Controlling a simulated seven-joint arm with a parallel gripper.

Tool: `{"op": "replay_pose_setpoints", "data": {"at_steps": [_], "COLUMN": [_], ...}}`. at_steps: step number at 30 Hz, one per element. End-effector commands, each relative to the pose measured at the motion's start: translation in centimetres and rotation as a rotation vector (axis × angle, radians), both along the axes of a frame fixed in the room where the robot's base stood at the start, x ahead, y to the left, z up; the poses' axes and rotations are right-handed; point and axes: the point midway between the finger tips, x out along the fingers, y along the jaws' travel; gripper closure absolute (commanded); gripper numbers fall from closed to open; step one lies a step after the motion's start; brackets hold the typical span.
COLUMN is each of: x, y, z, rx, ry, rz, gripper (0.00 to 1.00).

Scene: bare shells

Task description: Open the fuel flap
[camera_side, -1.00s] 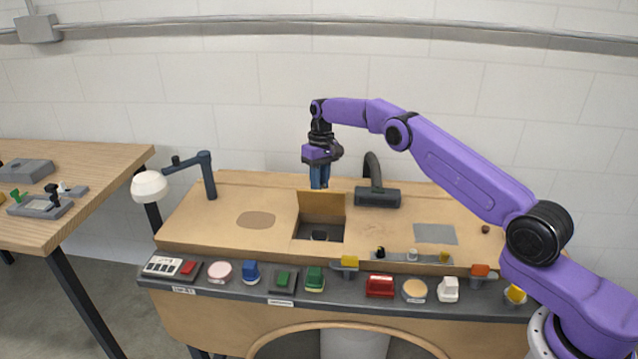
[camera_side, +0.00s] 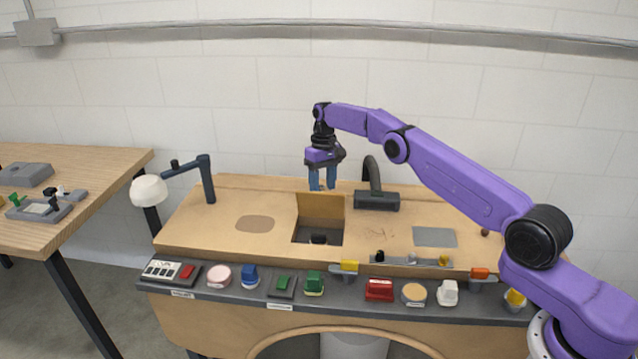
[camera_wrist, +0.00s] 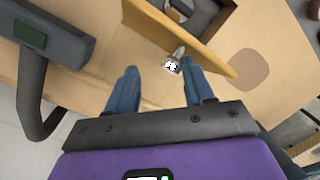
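The fuel flap (camera_side: 321,206) is a tan panel standing upright along the back edge of a square opening (camera_side: 316,235) in the bench top. In the wrist view the flap (camera_wrist: 190,36) crosses the top as a slanted board. A small silver knob (camera_wrist: 175,57) with a patterned end shows on the flap's near face, ahead of the fingers. My gripper (camera_side: 323,187) is above and behind the flap's top edge, with its blue fingers spread. The wrist view also shows my gripper (camera_wrist: 160,69) open, with nothing held between the fingers.
A dark curved fixture (camera_side: 376,198) stands close to the right of the flap. A lamp-like arm with a white head (camera_side: 149,191) is at the left. A row of coloured buttons and switches lines the front ledge (camera_side: 234,288).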

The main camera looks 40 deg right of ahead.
Motion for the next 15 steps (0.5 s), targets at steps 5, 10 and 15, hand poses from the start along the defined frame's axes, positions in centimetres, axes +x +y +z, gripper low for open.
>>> {"op": "replay_pose_setpoints", "data": {"at_steps": [5, 10, 15], "x": [-0.4, -0.4, -0.3], "y": [-0.4, -0.3, -0.2], "z": [-0.5, -0.5, 0.6], "rx": [-0.004, -0.004, -0.003], "ry": [0.019, 0.019, 0.016], "rz": [-0.003, -0.001, -0.001], "gripper": [0.52, 0.52, 0.52]}}
